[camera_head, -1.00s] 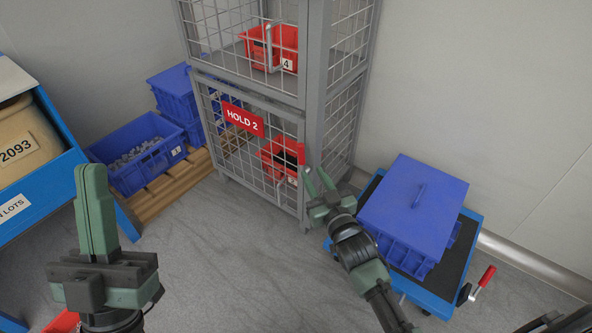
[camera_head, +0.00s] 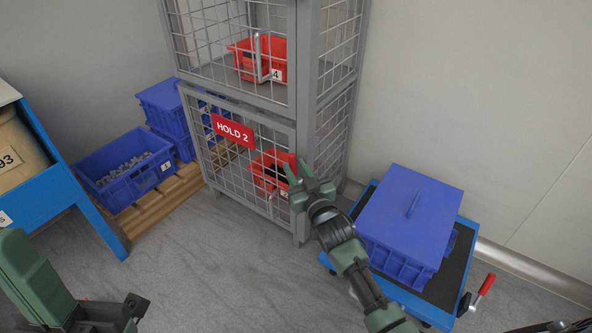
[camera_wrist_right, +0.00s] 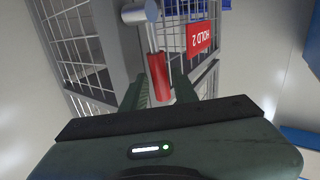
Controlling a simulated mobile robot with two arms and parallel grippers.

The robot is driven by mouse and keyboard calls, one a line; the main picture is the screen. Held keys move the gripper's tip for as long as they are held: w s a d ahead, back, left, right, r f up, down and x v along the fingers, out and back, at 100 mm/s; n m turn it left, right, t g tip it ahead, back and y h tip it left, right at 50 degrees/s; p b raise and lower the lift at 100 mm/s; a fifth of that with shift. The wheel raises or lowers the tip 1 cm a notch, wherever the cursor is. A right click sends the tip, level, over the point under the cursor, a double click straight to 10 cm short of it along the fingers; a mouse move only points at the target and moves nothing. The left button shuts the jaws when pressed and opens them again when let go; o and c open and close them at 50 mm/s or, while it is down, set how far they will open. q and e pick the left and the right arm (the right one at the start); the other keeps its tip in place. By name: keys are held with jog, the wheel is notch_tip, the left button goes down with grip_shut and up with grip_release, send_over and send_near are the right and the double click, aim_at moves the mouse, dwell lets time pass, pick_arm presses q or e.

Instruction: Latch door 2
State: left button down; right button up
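Door 2 (camera_head: 222,165) is the lower wire-mesh door of the grey cage, with a red HOLD 2 sign (camera_head: 233,131). It stands in or close to its frame; I cannot tell whether it is fully closed. A red latch handle (camera_head: 293,164) is at the door's right edge. In the right wrist view the red handle (camera_wrist_right: 160,76) hangs from a grey metal pivot, between my fingers. My right gripper (camera_head: 299,170) is open at the handle, with the fingers apart on either side. My left gripper (camera_head: 35,275) is at the lower left, away from the cage; its fingertips are unclear.
A red bin (camera_head: 270,168) sits behind door 2, and another (camera_head: 262,60) above. A blue lidded crate (camera_head: 412,220) rests on a cart (camera_head: 455,270) at the right. Blue bins (camera_head: 125,170) stand on a wooden pallet (camera_head: 165,205) at the left. The floor before the cage is clear.

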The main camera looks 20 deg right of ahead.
grip_shut()
dwell(1.3)
